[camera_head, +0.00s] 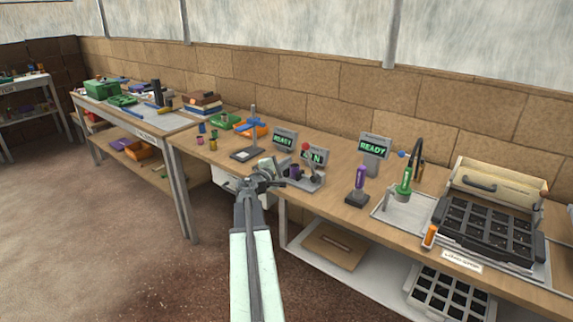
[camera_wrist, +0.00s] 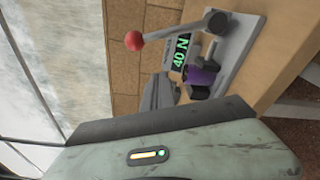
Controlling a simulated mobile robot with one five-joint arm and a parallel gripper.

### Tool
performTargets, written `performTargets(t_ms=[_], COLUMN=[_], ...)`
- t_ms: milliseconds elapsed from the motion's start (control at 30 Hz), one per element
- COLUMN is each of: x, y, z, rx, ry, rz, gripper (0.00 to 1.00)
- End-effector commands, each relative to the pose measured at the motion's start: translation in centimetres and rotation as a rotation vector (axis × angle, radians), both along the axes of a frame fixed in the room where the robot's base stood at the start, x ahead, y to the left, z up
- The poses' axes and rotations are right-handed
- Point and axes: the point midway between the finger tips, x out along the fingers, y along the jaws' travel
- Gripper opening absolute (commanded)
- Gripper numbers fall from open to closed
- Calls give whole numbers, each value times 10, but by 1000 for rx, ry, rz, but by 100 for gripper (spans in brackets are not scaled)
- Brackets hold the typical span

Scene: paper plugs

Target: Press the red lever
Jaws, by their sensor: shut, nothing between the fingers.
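The red lever's ball knob (camera_head: 306,146) is raised above a small grey press on the bench. The wrist view, turned on its side, shows the red knob (camera_wrist: 133,41) on a grey rod running to a pivot on the press (camera_wrist: 245,45). A purple piece (camera_wrist: 202,75) sits in the press beside a green "40 N" display (camera_wrist: 181,52). My gripper (camera_head: 272,180) is shut and empty, just left of the press in the head view. Its grey fingers (camera_wrist: 160,92) appear apart from the knob in the wrist view.
Right of the press stand a purple-handled tool (camera_head: 360,180), a READY display (camera_head: 374,147), a green-handled tool (camera_head: 405,182) and a black-gridded machine (camera_head: 490,230). A blue-topped stand (camera_head: 253,130) is left. A stone wall (camera_head: 300,100) rises behind the bench.

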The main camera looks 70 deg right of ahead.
Motion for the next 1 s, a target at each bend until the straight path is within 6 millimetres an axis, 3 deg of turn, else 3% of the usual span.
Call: performTargets(t_ms=[33,267,533,1000], x=[0,-6,-37,-40], y=[-15,-64,-46,-45], z=[-1,-4,11,11], rx=[0,0,0,-1], ry=[0,0,-1,-3], rz=[-2,-1,1,2], gripper=[0,0,0,0])
